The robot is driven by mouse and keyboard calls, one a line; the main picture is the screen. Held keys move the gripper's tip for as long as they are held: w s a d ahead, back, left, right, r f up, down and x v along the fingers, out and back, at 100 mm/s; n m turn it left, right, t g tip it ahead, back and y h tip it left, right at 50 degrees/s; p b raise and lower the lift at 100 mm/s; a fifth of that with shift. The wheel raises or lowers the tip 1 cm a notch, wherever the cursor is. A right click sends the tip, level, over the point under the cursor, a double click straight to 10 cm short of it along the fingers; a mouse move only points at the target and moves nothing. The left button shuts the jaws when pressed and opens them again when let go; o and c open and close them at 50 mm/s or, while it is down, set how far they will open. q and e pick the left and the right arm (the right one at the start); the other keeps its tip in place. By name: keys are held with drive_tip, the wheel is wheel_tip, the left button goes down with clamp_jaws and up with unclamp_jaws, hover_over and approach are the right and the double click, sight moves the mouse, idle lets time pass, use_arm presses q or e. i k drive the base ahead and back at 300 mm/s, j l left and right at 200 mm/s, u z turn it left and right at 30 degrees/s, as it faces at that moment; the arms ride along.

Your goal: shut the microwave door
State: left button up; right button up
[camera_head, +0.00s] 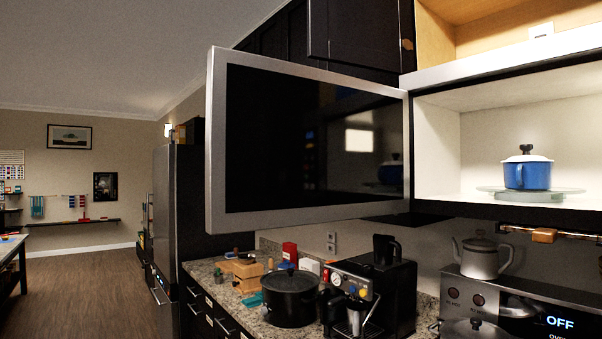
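The microwave door (290,145) stands wide open, swung out to the left of the microwave. It has a dark glass panel in a silver frame, and its free edge is at the left, nearest me. The microwave (435,130) is mounted above the stove with its white inside showing. A blue pot (527,175) with a white lid and dark knob sits inside on the glass turntable (490,189). Neither of my grippers shows in the head view.
Below the door, the counter (260,320) holds a black stockpot (290,300), an espresso machine (375,290) and small clutter. A kettle (482,256) stands on the stove at right. A tall fridge (178,220) is at left. The wooden floor (85,290) farther left is clear.

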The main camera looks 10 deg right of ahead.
sight(287, 144)
drive_tip(key=i+j, duration=0.35)
drive_tip(key=i, duration=0.2)
drive_tip(key=i+j, duration=0.35)
drive_tip(key=i, duration=0.15)
drive_tip(key=i+j, duration=0.4)
drive_tip(key=i, duration=0.15)
drive_tip(key=i+j+z, duration=0.35)
drive_tip(key=i+j, duration=0.3)
drive_tip(key=i+z, duration=0.1)
drive_tip(key=z, duration=2.15)
drive_tip(key=k+j+u, duration=0.1)
drive_tip(key=u, duration=0.35)
drive_tip(key=j, duration=0.1)
